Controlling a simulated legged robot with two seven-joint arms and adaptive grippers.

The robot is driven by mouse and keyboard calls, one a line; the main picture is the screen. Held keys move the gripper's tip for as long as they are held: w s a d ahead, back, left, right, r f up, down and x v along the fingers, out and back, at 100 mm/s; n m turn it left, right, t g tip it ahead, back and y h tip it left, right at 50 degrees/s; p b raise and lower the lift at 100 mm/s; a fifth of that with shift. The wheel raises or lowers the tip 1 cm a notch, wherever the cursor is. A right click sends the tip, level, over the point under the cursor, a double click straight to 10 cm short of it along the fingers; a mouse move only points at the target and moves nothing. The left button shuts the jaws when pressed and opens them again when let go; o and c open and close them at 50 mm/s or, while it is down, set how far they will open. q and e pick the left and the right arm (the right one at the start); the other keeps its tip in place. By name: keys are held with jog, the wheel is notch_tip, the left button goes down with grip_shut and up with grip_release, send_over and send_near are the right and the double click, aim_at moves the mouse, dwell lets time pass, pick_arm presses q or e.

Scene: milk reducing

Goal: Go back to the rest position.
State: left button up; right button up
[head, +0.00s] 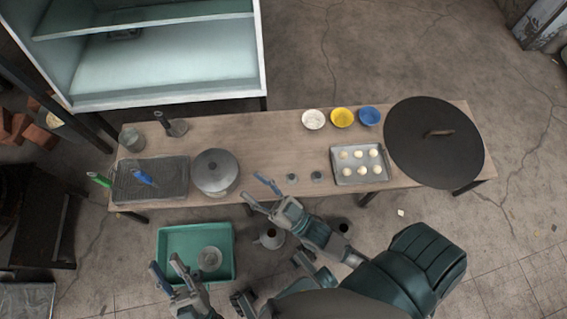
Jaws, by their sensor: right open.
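My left gripper (166,268) is at the lower left, beside and over the lower left part of the green tub (229,236). Its two fingers are apart with nothing seen between them. My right gripper (256,191) reaches up to the near edge of the wooden table (270,150), to the right of the lidded metal pot (216,172). Its fingers are spread and empty. The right arm covers part of the floor and a small grey jug (269,239) shows beside it.
A baking tray (374,180) with several dough balls, white (314,119), yellow (342,117) and blue (369,116) bowls, and a large dark round lid (420,155) occupy the table's right. A wire rack (150,185) lies left.

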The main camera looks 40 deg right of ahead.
jog(key=s+d+r+m+t+h, duration=0.2)
jog(key=s+d+r+t+h, duration=0.1)
jog(key=s+d+r+t, duration=0.1)
notch_tip(320, 180, up, 2)
jog(key=shift+s+d+r, duration=0.15)
jog(key=shift+s+d, duration=0.15)
jog(key=shift+s, duration=0.6)
jog(key=shift+a, duration=0.15)
